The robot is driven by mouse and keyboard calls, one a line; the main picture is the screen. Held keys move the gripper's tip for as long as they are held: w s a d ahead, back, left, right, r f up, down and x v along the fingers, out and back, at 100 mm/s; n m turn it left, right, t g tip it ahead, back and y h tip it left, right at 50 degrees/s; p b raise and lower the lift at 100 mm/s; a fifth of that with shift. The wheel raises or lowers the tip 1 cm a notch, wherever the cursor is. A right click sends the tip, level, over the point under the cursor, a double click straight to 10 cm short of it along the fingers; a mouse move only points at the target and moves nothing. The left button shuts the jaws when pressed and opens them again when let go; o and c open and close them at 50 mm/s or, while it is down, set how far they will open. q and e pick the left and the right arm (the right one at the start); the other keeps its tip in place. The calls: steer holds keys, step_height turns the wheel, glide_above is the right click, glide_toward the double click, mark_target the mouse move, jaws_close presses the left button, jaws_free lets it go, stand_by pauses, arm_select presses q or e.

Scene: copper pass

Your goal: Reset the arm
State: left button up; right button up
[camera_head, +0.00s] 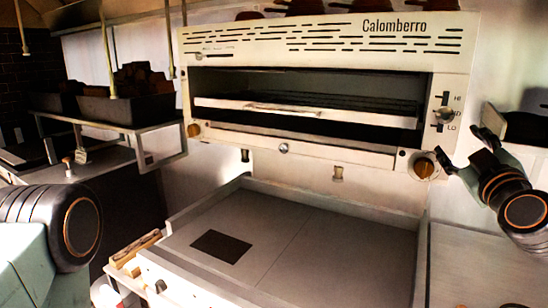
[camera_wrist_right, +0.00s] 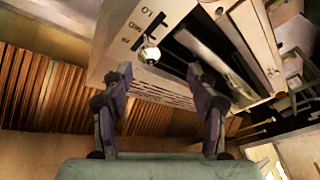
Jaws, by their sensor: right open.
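My right gripper (camera_head: 462,148) is at the right of the head view, just right of the orange-ringed knob (camera_head: 425,166) on the broiler's lower right corner. Its two dark fingers are spread and nothing is between them. In the right wrist view the open fingers (camera_wrist_right: 160,75) point toward the broiler's front, with the lever knob (camera_wrist_right: 151,54) seen beyond the gap. I cannot tell whether a finger touches the broiler. Part of my left arm (camera_head: 50,235) shows at the lower left; its gripper is out of view.
The white Calomberro broiler (camera_head: 315,150) hangs over a flat grey griddle (camera_head: 310,245) bearing a dark square patch (camera_head: 221,246). A rack (camera_head: 150,133) at the left holds dark trays (camera_head: 125,108). A bare counter (camera_head: 480,265) lies below my right gripper.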

steer(key=s+a+f+m+g+y+b, duration=0.1)
steer(key=s+a+f+m+g+b, duration=0.2)
steer(key=f, duration=0.9)
steer(key=s+a+f+m+g+y+b, duration=0.2)
steer(key=a+f+g, duration=0.15)
steer(key=f, duration=0.85)
steer(key=s+a+f+m+g+y+b, duration=0.1)
steer(key=s+a+f+m+g+b, duration=0.3)
steer(key=f, duration=0.8)
steer(key=s+a+f+n+g+b, duration=0.1)
steer(key=s+f+g+b, duration=0.3)
steer(key=s+f, duration=1)
steer(key=s+a+f+n+g+b, duration=0.1)
steer(key=s+a+f+g+b, duration=0.3)
steer(key=s+f+b, duration=0.4)
steer(key=s+f+g, duration=0.1)
steer(key=s+f, duration=0.6)
steer(key=f, duration=0.5)
steer(key=shift+f+n, duration=0.3)
steer(key=shift+f, duration=0.05)
